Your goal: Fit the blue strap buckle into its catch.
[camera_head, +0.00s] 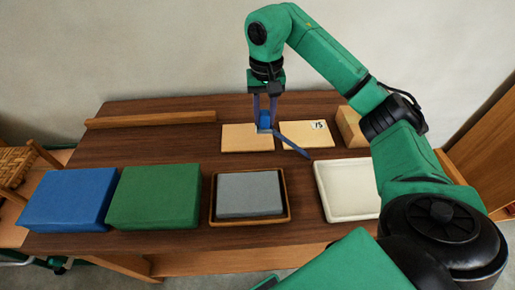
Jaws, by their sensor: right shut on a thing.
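My right gripper (265,121) is over the back middle of the table, fingers pointing down. It is shut on the blue strap buckle (264,118). A blue strap (293,142) trails from it to the lower right, across the front edge of a tan board. The buckle is above or at the right part of a flat tan board (241,138); I cannot tell whether it touches the board. I cannot make out the catch; the gripper and buckle may hide it. My left gripper is not in view.
A second tan board (308,136) bears a label marked 15. A tan block (349,127) stands behind-right. In front are blue (70,198) and green (155,196) blocks, a brown tray (285,216) holding a grey block, and a white tray (348,190). A wooden strip (150,119) lies back left.

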